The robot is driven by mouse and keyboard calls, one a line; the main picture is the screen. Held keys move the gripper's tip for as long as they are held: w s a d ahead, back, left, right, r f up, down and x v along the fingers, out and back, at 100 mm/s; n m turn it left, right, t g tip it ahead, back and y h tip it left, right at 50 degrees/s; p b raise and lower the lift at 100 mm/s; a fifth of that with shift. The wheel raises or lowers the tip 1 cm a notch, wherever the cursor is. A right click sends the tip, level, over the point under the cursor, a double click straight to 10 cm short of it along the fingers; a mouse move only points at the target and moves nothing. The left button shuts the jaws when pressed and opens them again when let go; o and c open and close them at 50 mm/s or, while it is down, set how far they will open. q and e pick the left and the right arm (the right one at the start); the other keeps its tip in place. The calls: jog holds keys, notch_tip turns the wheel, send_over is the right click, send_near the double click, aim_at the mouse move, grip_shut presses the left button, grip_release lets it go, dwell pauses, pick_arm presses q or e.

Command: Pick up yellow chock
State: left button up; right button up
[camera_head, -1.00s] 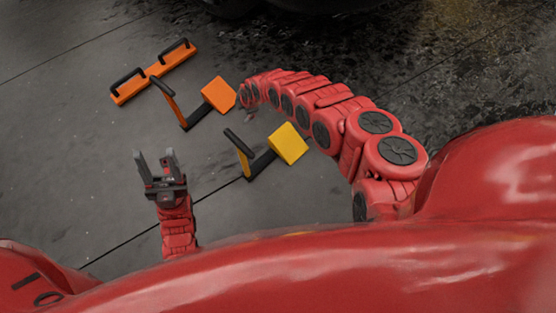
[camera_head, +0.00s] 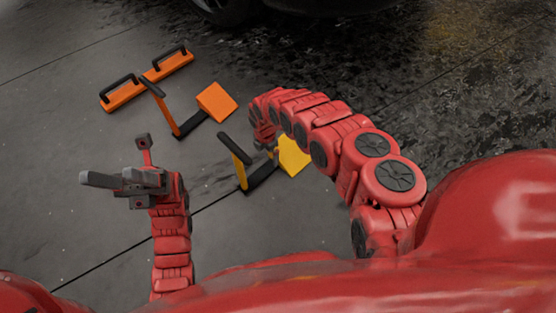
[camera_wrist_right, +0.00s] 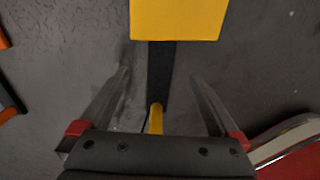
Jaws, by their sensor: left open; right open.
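The yellow chock (camera_head: 294,157) lies on the floor near the middle of the head view. It has a yellow block, a black bar and an upright yellow post with a black grip. My right gripper (camera_head: 267,146) is over it, its fingers mostly hidden there by my arm. In the right wrist view the right gripper (camera_wrist_right: 160,98) is open, with the chock's yellow post between and below its fingers. The yellow block (camera_wrist_right: 178,18) is beyond the fingertips. My left gripper (camera_head: 118,164) is open and empty, left of the chock.
An orange chock (camera_head: 216,102) with a black-gripped post stands just behind the yellow one. A dark vehicle tyre (camera_head: 228,8) is at the top. The floor at left is clear.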

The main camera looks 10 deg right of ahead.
notch_tip(320, 180, down, 4)
jog(key=shift+r+b, duration=0.25)
jog(key=shift+b, duration=0.75)
pick_arm(q)
jog(key=s+a+r+m+t+y, duration=0.5)
jog(key=s+m+t+y, duration=0.5)
jog(key=y, duration=0.5)
pick_arm(e)
jog(key=shift+d+f+b, duration=0.2)
jog(key=shift+f+b, duration=0.5)
jog(key=shift+f, duration=0.05)
jog(key=shift+d+f+b, duration=0.2)
jog(key=shift+f+b, duration=0.45)
notch_tip(320, 180, down, 2)
jog(key=shift+f+b, duration=0.15)
jog(key=shift+b, duration=0.75)
pick_arm(q)
jog(key=s+a+f+m+t+y, duration=0.1)
jog(key=s+a+f+m+t, duration=0.2)
jog(key=s+a+f+t, duration=0.2)
jog(key=a+f+t, duration=0.2)
jog(key=a, duration=0.1)
jog(key=shift+s+a+f+m, duration=0.2)
jog(key=shift+s+f+m, duration=0.1)
jog(key=shift+s+m, duration=0.1)
pick_arm(e)
jog(key=shift+w, duration=0.1)
grip_shut()
